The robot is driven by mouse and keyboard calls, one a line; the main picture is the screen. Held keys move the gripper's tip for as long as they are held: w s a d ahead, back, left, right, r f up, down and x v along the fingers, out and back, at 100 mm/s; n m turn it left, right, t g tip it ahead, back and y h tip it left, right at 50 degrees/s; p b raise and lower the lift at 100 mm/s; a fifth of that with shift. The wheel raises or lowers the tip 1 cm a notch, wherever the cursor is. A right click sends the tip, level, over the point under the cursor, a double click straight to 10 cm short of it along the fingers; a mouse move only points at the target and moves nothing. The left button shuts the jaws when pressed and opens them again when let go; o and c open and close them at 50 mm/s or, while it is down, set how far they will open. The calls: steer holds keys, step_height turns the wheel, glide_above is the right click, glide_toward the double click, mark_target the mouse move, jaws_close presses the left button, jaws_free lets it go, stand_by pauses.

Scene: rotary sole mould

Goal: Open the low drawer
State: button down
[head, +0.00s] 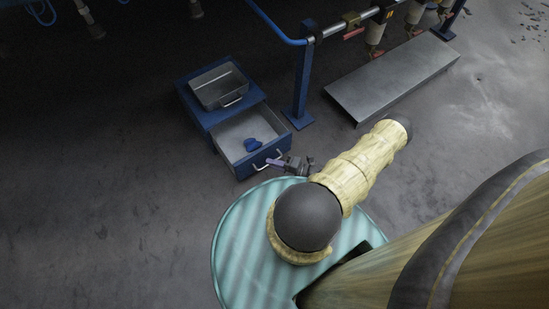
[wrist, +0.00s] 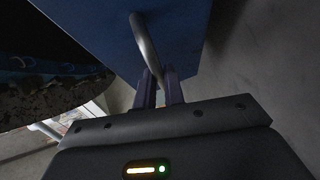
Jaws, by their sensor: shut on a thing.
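The low drawer (head: 236,135) is blue with a grey inside and stands pulled out from its blue cabinet (head: 192,100) in the head view. My gripper (head: 283,162) is at the drawer's front in the head view. In the wrist view my gripper (wrist: 161,82) has its two fingers shut on the curved metal handle (wrist: 144,42) of the blue drawer front (wrist: 182,40). The far end of the handle is hidden behind the fingers.
A grey metal bin (head: 218,86) with its own handle sits on top of the cabinet. A blue post (head: 301,80) stands right of the drawer, with a low metal platform (head: 393,76) beyond it. The floor left of the cabinet is clear.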

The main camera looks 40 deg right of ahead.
stand_by(0.3)
steer(key=c, duration=1.5)
jaws_free()
steer(key=shift+d, duration=0.1)
